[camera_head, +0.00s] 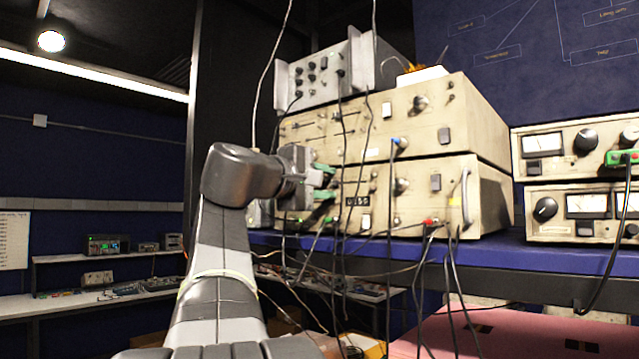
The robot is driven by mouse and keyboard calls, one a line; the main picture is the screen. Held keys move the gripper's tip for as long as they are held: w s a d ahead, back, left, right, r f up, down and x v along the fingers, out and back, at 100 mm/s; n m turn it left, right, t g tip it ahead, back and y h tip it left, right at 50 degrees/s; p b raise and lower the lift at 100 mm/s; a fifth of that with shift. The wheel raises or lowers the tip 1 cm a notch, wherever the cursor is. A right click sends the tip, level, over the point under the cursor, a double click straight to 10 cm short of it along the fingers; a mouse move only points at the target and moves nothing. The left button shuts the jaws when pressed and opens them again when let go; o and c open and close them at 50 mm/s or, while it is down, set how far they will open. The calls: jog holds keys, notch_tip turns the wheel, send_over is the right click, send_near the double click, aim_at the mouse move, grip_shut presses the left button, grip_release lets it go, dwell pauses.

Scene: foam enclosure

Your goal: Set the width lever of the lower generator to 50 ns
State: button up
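The lower generator (408,214) is a cream box with a small dark display, knobs and plugged cables, on the blue shelf. The upper generator (378,140) of like look is stacked on it. My gripper (326,183) is at the left part of the lower generator's front, with its green-tipped fingers pointing right. A gap shows between the two fingers. The width lever cannot be made out; my gripper and arm hide part of the panel's left side. I cannot tell whether the fingers touch anything.
A grey instrument (318,75) sits on top of the stack. Several dark cables (389,270) hang in front of the generators and over the shelf edge (480,252). More cream meters (580,205) stand at the right. A bench (110,300) with devices is at the left.

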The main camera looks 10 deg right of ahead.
jog(key=b+v, duration=0.3)
jog(key=v, duration=1)
jog(key=shift+s+a, duration=0.25)
jog(key=shift+s, duration=0.05)
dwell(0.3)
jog(key=p+x, duration=0.3)
jog(key=x, duration=1)
jog(key=shift+w+d, duration=0.3)
jog(key=shift+s+a, duration=0.1)
jog(key=shift+a, duration=0.05)
